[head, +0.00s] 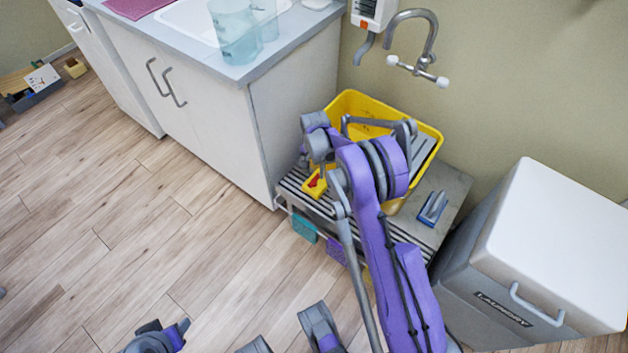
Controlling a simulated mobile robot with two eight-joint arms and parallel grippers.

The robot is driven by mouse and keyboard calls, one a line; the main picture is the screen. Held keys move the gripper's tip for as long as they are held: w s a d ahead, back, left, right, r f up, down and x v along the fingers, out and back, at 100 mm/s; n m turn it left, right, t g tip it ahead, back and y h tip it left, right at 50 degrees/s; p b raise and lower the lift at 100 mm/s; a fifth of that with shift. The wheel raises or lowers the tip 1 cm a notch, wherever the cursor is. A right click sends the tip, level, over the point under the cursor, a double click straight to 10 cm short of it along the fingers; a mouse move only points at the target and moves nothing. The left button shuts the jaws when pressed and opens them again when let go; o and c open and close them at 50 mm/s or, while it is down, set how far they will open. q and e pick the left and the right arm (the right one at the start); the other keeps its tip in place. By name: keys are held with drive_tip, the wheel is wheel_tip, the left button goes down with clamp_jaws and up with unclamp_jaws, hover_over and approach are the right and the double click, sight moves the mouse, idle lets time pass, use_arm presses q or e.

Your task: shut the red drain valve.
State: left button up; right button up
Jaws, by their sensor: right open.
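The red drain valve (315,182) shows as a small red piece at a yellow outlet (312,188), low at the front left of the yellow tub (352,100). The angle of its handle is too small to tell. My right arm reaches across the front of the tub. My right gripper (321,170) is open, pointing down close above the valve. I cannot tell whether it touches. The arm hides part of the tub and of the outlet. Grey and purple parts of mine show at the bottom edge; my left gripper's jaws cannot be made out there.
The tub stands on a low slatted bench (455,185) with a blue-grey brush (432,208) on it. A white cabinet (215,120) is close on the left, a laundry bin (560,235) on the right. A tap (428,50) is above.

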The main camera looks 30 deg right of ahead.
sight(314, 179)
wheel_tip(314, 179, down, 6)
drive_tip(key=shift+b, duration=0.4)
clamp_jaws()
